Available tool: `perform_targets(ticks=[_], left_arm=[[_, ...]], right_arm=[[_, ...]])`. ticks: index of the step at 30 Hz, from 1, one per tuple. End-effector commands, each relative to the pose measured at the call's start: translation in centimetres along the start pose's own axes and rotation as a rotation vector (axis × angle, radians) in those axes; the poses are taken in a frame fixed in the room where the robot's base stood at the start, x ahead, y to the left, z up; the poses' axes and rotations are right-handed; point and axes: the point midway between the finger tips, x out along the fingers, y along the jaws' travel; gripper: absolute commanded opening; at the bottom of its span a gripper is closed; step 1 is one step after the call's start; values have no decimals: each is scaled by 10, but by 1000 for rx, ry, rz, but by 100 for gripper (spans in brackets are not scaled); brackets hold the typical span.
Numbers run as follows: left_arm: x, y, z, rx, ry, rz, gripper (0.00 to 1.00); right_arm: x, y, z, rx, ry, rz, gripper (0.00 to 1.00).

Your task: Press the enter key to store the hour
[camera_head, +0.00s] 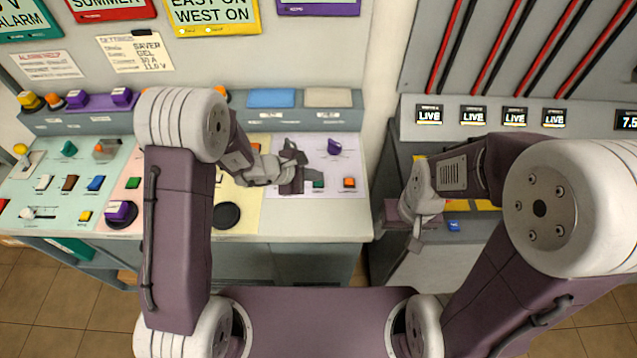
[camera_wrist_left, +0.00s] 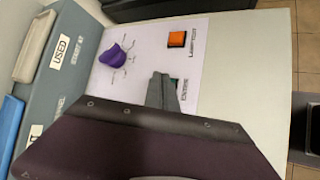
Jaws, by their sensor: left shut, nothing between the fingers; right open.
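A white panel (camera_head: 285,190) on the desk carries a purple rotary knob (camera_head: 334,147), a green key (camera_head: 318,182) and an orange key (camera_head: 349,183). In the left wrist view the orange key (camera_wrist_left: 177,39) has a label beside it, and the purple knob (camera_wrist_left: 115,57) is in clear sight. The green key is mostly hidden there behind my left gripper (camera_wrist_left: 160,92), beside a small label (camera_wrist_left: 183,90) that is hard to read. My left gripper (camera_head: 300,180) is shut and empty, close by the green key; I cannot tell whether it touches. My right gripper (camera_head: 418,235) is open and empty.
A green panel (camera_head: 60,195) with several switches and a yellow panel (camera_head: 245,215) with a black knob (camera_head: 227,215) lie to the left. Blue (camera_head: 271,98) and beige (camera_head: 328,97) blocks top the ledge behind. A cabinet with LIVE displays (camera_head: 472,115) stands right, across a gap.

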Motion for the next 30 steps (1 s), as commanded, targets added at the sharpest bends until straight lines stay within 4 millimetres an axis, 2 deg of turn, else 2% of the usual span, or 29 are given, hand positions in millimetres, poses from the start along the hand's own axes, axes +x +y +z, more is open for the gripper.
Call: perform_targets(ticks=[30], left_arm=[[4,-3,-3,-1,1,0,0]], right_arm=[[9,0,1,0,0,0,63]])
